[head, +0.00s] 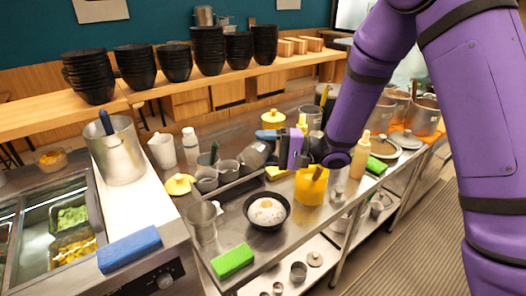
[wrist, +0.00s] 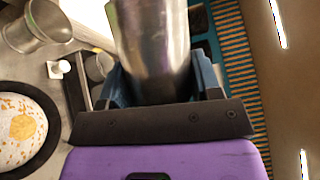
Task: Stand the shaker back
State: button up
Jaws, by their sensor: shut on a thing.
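My gripper (head: 281,149) is shut on a metal shaker (head: 256,154) and holds it tilted, nearly on its side, above the steel counter. In the wrist view the shaker (wrist: 152,45) fills the space between the two blue fingers, and its far end is cut off by the top edge. A dark bowl (head: 250,222) of white food with an orange topping stands below and in front of the gripper. The bowl also shows at the left of the wrist view (wrist: 53,112). A narrow rack (head: 243,186) with small metal cups lies just below the shaker.
A yellow pot (head: 311,187) stands close to the right of the bowl, and a squeeze bottle (head: 359,157) beyond it. A clear container (head: 201,222) and a green sponge (head: 232,261) are at the front left. White bottles (head: 190,146) stand behind the rack.

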notch_tip(320, 180, up, 4)
jog(key=n, duration=0.1)
jog(key=n+h, duration=0.1)
jog(key=n, duration=0.2)
jog(key=shift+a+f+n+h, duration=0.1)
jog(key=shift+f+n+h, duration=0.2)
jog(key=shift+h, duration=0.1)
jog(key=n+h, duration=0.1)
jog(key=n, duration=0.1)
jog(key=shift+n+t, duration=0.3)
jog(key=n+t+h, duration=0.1)
jog(key=n, duration=0.1)
jog(key=shift+n+h, duration=0.4)
jog(key=shift+n+t+h, duration=0.3)
jog(key=shift+n+t, duration=0.2)
jog(key=shift+n, duration=0.3)
jog(key=n+t+h, duration=0.1)
jog(key=n+t, duration=0.1)
jog(key=n, duration=0.1)
